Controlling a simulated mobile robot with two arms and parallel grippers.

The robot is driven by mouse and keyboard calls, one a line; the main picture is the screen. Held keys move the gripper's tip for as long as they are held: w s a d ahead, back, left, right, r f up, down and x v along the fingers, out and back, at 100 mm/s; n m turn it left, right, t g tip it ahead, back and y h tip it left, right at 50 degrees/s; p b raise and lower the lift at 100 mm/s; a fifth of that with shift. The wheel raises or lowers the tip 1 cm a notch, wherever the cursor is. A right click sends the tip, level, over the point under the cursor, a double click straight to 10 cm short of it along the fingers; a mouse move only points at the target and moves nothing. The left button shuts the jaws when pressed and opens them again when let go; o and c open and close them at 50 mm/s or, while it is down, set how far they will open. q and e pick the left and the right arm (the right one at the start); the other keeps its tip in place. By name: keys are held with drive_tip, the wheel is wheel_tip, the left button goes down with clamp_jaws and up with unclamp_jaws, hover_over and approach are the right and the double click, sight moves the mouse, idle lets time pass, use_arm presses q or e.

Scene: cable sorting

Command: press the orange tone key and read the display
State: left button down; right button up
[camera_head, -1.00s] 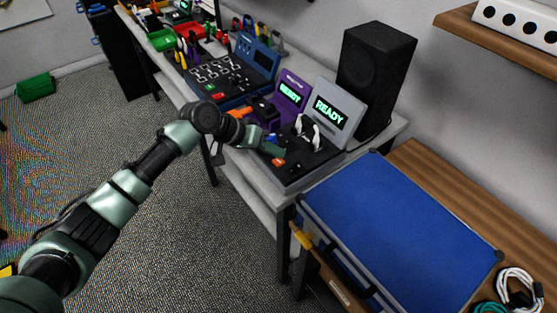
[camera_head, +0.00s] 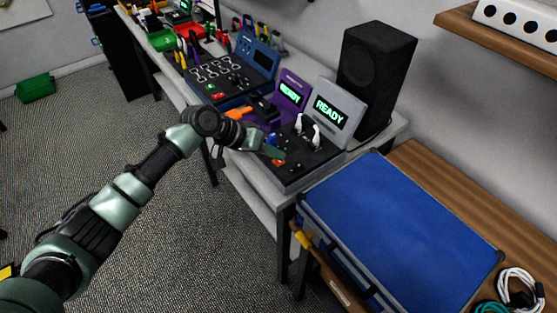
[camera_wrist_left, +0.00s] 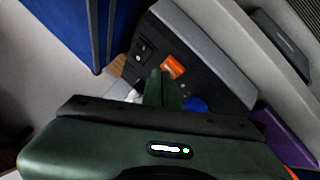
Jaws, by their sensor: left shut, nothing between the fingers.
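The tester is a dark box with a raised grey panel (camera_head: 352,101). Its display (camera_head: 330,113) reads READY in green letters. The orange tone key (camera_head: 279,162) sits on the front of its dark top, and also shows in the left wrist view (camera_wrist_left: 173,66). A blue key (camera_wrist_left: 196,104) is near it. My left gripper (camera_head: 280,154) is shut and empty, its fingertips right by the orange key. In the left wrist view the tips (camera_wrist_left: 161,77) end just beside the key; I cannot tell whether they touch it. My right gripper is not in view.
White levers (camera_head: 307,130) stand on the tester's top. A purple unit (camera_head: 293,90), also reading READY, and a blue case unit (camera_head: 258,58) are behind-left. A black speaker (camera_head: 375,75) stands behind. A large blue case (camera_head: 400,230) lies at the right.

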sight(275, 162)
use_arm(q)
drive_tip(key=shift+f, duration=0.3)
idle(0.4)
drive_tip(key=shift+r+p, duration=0.65)
drive_tip(key=shift+r, duration=0.15)
wheel_tip(275, 162, up, 5)
drive_tip(key=p, duration=0.4)
drive_tip(key=shift+r+p, duration=0.1)
drive_tip(key=shift+p, duration=0.2)
idle(0.4)
